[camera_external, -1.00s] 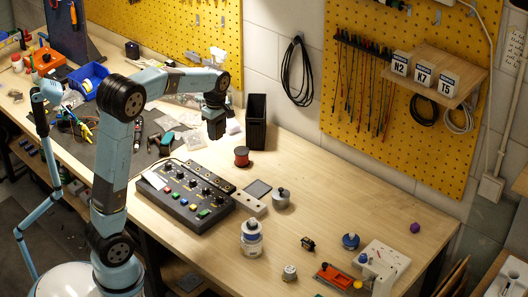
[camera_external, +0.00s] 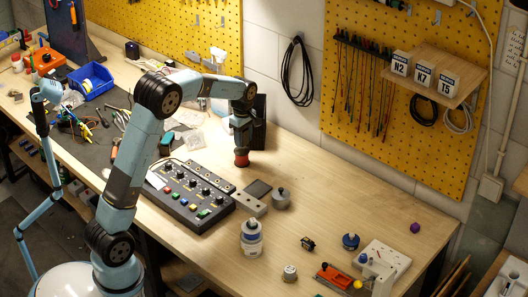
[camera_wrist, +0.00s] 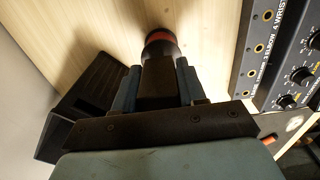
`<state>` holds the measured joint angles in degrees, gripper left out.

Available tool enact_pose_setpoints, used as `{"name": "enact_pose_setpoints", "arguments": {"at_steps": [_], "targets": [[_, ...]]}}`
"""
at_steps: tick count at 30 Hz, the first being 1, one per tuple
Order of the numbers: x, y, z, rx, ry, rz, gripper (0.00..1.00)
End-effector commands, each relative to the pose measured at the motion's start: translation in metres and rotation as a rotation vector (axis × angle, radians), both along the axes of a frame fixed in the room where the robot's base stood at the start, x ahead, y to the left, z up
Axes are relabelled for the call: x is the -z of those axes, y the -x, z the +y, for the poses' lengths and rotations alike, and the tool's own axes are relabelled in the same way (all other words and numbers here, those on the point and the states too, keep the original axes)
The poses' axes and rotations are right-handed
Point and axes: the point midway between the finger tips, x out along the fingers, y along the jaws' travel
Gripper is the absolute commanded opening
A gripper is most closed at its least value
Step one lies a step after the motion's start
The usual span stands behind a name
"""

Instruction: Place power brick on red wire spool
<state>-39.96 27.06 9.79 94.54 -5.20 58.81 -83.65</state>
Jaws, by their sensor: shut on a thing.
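The red wire spool (camera_external: 241,161) stands upright on the bench, directly below my gripper (camera_external: 241,146) in the external view. In the wrist view its red winding and dark rim (camera_wrist: 160,40) show just beyond the fingertips. My gripper is shut on a dark block, the power brick (camera_wrist: 157,80), which sits between the two bluish fingers in the wrist view. The brick overlaps the near part of the spool there. In the external view the brick is hard to make out against the dark fingers. I cannot tell whether it touches the spool.
A tall black bin (camera_external: 259,122) stands close behind my gripper; it also shows at left in the wrist view (camera_wrist: 88,88). A control box with knobs and coloured buttons (camera_external: 187,193) lies in front. A metal weight (camera_external: 281,200) is to the right.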

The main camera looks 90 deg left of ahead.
Motion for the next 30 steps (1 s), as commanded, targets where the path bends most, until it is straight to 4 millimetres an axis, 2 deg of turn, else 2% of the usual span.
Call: {"name": "enact_pose_setpoints", "arguments": {"at_steps": [6, 17, 18, 25, 30], "targets": [[0.028, 0.000, 0.000, 0.000, 0.001, 0.001, 0.06], [0.032, 0.000, 0.000, 0.000, 0.001, 0.001, 0.06], [0.032, 0.000, 0.000, 0.000, 0.001, 0.001, 0.43], [0.032, 0.000, 0.000, 0.000, 0.000, 0.000, 0.65], [0.032, 0.000, 0.000, 0.000, 0.000, 0.000, 0.66]]}}
